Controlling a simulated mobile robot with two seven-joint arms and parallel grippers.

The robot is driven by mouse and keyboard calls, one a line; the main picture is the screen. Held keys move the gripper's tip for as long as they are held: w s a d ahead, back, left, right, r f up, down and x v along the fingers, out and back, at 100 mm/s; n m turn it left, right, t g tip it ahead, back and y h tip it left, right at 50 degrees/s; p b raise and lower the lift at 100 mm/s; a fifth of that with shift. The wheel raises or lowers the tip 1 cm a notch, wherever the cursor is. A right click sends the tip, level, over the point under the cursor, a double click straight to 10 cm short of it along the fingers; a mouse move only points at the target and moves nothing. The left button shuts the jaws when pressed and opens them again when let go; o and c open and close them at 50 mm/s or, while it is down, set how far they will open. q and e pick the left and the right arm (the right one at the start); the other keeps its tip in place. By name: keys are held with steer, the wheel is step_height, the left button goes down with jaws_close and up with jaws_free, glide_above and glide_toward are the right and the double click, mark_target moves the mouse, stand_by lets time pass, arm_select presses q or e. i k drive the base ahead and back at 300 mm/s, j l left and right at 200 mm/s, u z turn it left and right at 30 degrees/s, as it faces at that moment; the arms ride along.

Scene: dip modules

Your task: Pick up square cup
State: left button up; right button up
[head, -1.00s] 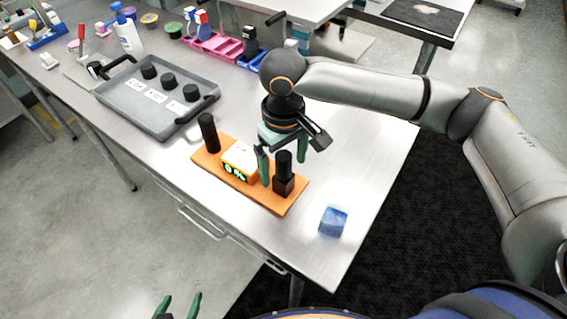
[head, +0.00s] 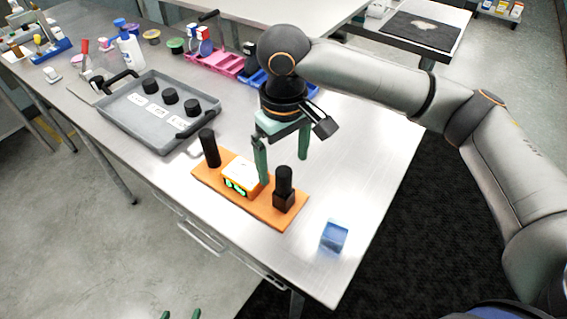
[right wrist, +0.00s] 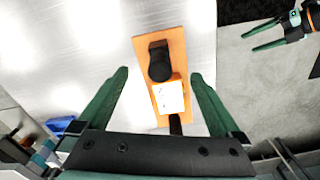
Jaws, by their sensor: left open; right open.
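A small blue square block-like thing (head: 334,236), which may be the square cup, stands near the table's front right corner. An orange board (head: 245,190) carries a black post with a square base (head: 284,190), a white-and-orange timer (head: 240,175) and a round black post (head: 209,148). My right gripper (head: 283,165) is open and empty, just above and behind the square-based post. In the right wrist view, that post (right wrist: 160,62) shows beyond and between the open fingers. My left gripper (head: 182,315) is barely in view at the bottom edge; it also shows in the right wrist view (right wrist: 285,30).
A grey tray (head: 150,125) with several black knobs and white labels lies left of the board. Pink bins (head: 215,58) and blue bins, bottles and jars stand farther back. The table's front edge runs close to the board and blue thing.

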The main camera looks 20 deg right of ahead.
mark_target(334, 236)
steer(key=k, duration=1)
